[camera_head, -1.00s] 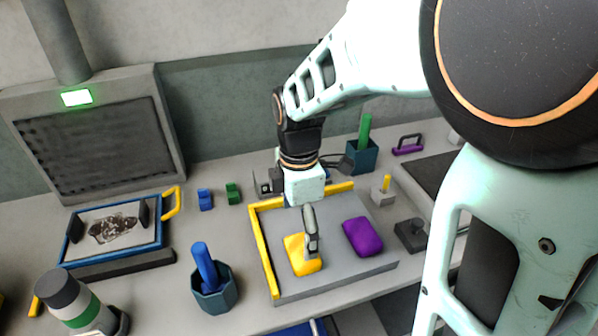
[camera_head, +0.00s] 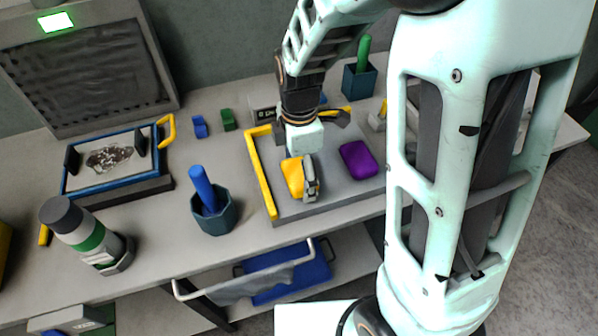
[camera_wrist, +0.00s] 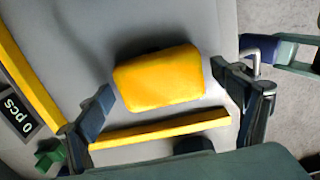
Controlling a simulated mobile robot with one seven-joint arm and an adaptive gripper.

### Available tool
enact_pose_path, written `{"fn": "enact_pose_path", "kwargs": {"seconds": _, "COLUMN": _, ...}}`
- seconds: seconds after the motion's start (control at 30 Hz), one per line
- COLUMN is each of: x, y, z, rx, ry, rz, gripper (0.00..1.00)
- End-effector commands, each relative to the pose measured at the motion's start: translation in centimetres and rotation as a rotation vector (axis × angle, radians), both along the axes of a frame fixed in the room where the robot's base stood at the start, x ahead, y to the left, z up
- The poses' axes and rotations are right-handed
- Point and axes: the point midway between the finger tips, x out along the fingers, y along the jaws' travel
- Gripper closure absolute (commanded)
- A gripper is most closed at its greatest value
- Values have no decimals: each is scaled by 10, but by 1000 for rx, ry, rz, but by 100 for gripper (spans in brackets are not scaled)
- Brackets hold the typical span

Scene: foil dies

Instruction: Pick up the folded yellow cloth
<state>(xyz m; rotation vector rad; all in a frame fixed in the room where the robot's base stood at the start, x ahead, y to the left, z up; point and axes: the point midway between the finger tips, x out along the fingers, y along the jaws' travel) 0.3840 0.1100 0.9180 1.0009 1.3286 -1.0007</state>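The folded yellow cloth (camera_head: 293,177) lies on the grey tray (camera_head: 330,195) with yellow edges. It also shows in the wrist view (camera_wrist: 160,79) as a rounded yellow block between my fingers. My gripper (camera_head: 309,180) is low over the tray, beside and partly in front of the cloth in the head view. In the wrist view my gripper (camera_wrist: 162,82) is open, one finger on each side of the cloth, with visible gaps. A folded purple cloth (camera_head: 358,160) lies to the right on the same tray.
A blue-handled tool stands in a dark holder (camera_head: 216,212) left of the tray. A bottle (camera_head: 85,236) and a blue-framed plate (camera_head: 112,160) are farther left. Small blue (camera_head: 200,127) and green (camera_head: 228,119) blocks lie behind. A shelf with a blue bin (camera_head: 290,275) is below.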

Motion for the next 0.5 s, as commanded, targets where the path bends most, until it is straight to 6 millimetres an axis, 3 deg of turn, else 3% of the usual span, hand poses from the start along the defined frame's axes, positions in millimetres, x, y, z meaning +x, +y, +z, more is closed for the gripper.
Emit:
{"fn": "enact_pose_path", "kwargs": {"seconds": 0.07, "x": 0, "y": 0, "z": 0, "rx": 0, "ry": 0, "rz": 0, "gripper": 25}}
{"fn": "enact_pose_path", "kwargs": {"seconds": 0.3, "x": 0, "y": 0, "z": 0, "rx": 0, "ry": 0, "rz": 0, "gripper": 51}}
{"fn": "enact_pose_path", "kwargs": {"seconds": 0.5, "x": 0, "y": 0, "z": 1, "rx": 0, "ry": 0, "rz": 0, "gripper": 52}}
